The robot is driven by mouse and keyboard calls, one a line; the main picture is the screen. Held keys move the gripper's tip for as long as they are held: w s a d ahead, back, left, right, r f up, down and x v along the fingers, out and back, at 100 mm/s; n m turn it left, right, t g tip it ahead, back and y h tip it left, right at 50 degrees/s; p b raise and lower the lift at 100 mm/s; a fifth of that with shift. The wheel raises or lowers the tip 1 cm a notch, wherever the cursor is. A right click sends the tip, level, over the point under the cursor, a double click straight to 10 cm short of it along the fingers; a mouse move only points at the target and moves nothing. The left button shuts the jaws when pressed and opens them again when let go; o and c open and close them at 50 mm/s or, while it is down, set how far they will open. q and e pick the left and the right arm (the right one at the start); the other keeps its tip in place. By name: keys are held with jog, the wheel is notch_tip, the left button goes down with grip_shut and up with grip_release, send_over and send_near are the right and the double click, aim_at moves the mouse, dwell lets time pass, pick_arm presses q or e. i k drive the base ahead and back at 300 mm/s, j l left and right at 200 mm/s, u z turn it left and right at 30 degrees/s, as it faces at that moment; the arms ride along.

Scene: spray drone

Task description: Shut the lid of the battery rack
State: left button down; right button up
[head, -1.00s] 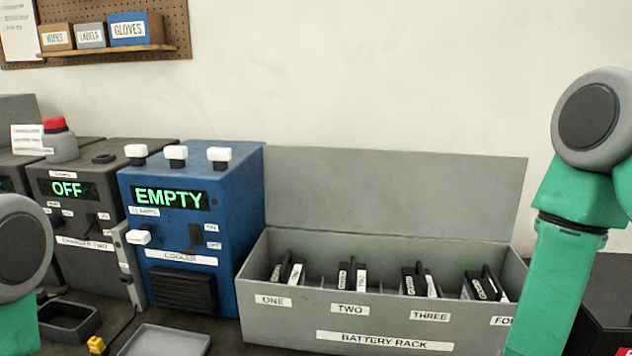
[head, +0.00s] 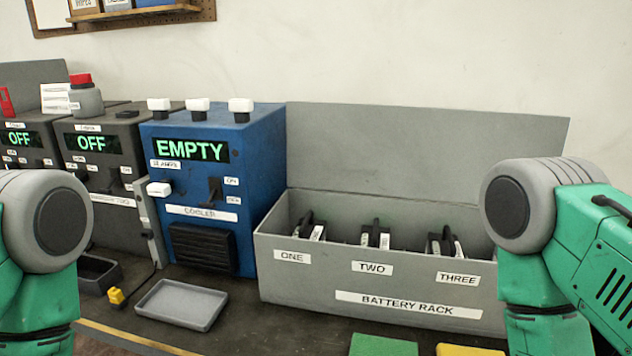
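The grey battery rack (head: 300,268) stands on the bench at centre right. Its lid (head: 420,150) is open and stands up at the back edge, leaning a little backward. Black batteries (head: 376,236) with white labels sit in slots ONE, TWO and THREE. The right end of the rack is hidden behind my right arm. Both of my arms show only upper links, at the lower left and the right. Neither gripper is in the picture.
A blue cooler (head: 215,190) reading EMPTY stands directly left of the rack. Chargers (head: 92,145) reading OFF stand further left. A shallow grey tray (head: 182,303) lies in front of the cooler. Green (head: 384,345) and yellow (head: 468,350) pieces show at the bottom edge.

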aim_at(433, 153)
jog(key=z, duration=0.75)
